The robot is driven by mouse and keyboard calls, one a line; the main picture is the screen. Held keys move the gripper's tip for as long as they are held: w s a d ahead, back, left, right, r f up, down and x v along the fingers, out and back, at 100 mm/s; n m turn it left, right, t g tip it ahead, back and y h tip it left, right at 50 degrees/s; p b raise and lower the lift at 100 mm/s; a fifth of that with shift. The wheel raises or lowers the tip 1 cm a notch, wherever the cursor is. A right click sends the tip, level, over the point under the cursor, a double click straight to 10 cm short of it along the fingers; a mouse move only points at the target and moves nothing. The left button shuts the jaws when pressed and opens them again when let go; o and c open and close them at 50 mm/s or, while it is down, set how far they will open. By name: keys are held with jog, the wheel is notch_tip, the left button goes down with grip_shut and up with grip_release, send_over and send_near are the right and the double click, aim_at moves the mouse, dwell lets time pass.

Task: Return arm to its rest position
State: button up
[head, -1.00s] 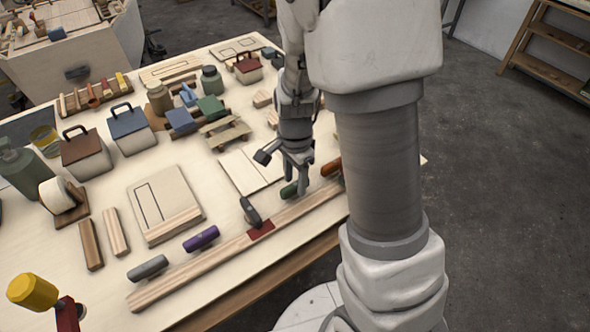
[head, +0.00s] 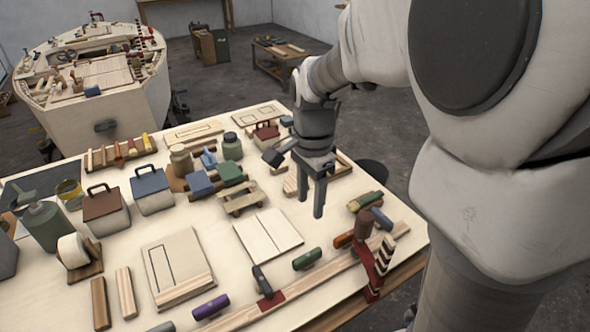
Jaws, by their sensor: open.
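My gripper (head: 312,207) is open and empty, with its two fingers pointing down above the right part of the workbench (head: 215,245). My arm reaches in from the upper right and bends down at the wrist. Below and left of the fingers lies a pale two-part board (head: 268,236). I see nothing between the fingers.
Right of the gripper stands a red clamp (head: 371,262) with stacked coloured handles near it. Left are a small wooden stand (head: 242,199), lidded boxes (head: 151,191) and jars (head: 181,160). A plywood hull (head: 105,95) stands behind. Open floor lies beyond the bench.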

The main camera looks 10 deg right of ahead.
jog(key=shift+r, duration=0.1)
jog(key=s+r+n+t, duration=0.2)
jog(key=s+r+n, duration=0.2)
jog(key=s+n, duration=0.3)
jog(key=s+r+n+t, duration=0.3)
jog(key=s+r+n, duration=0.1)
jog(key=s+n, duration=0.3)
jog(key=shift+t, duration=0.3)
jog(key=shift+s+r, duration=0.1)
dwell(0.4)
